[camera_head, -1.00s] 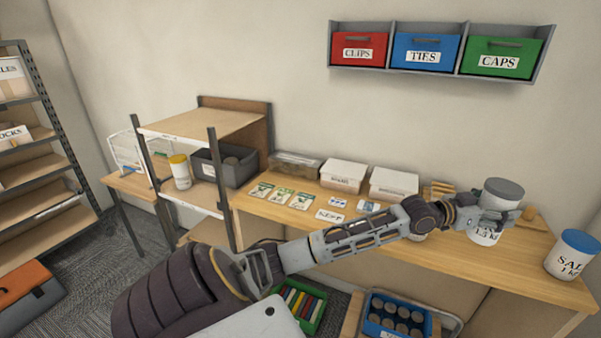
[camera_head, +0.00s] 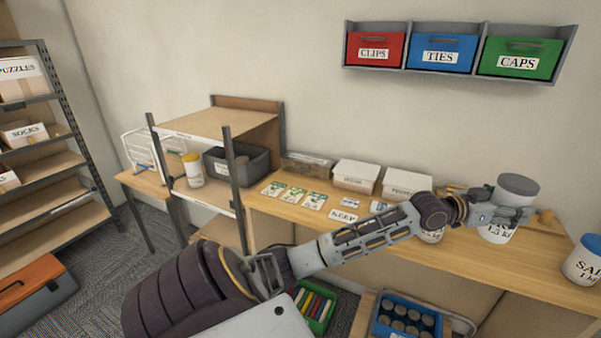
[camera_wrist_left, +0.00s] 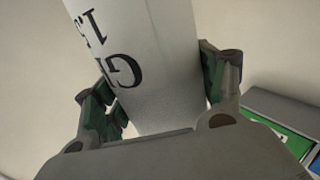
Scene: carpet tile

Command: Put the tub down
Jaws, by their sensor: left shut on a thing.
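The tub is white with a grey lid and black lettering (camera_head: 516,186), at the right end of the wooden workbench (camera_head: 470,262). My left gripper (camera_head: 505,216) is shut around its middle, and the tub stands upright in it. In the left wrist view the white tub wall (camera_wrist_left: 155,65) sits between both fingers (camera_wrist_left: 158,92), with part of its lettering showing. I cannot tell whether its base touches the bench or hangs just above it. My right gripper is not in view.
A white tub with a blue lid (camera_head: 584,260) stands at the bench's right end. Another white container (camera_head: 431,236) stands behind my left forearm. White boxes (camera_head: 356,176) and seed packets (camera_head: 290,195) lie farther left. Red, blue and green bins (camera_head: 440,53) hang on the wall.

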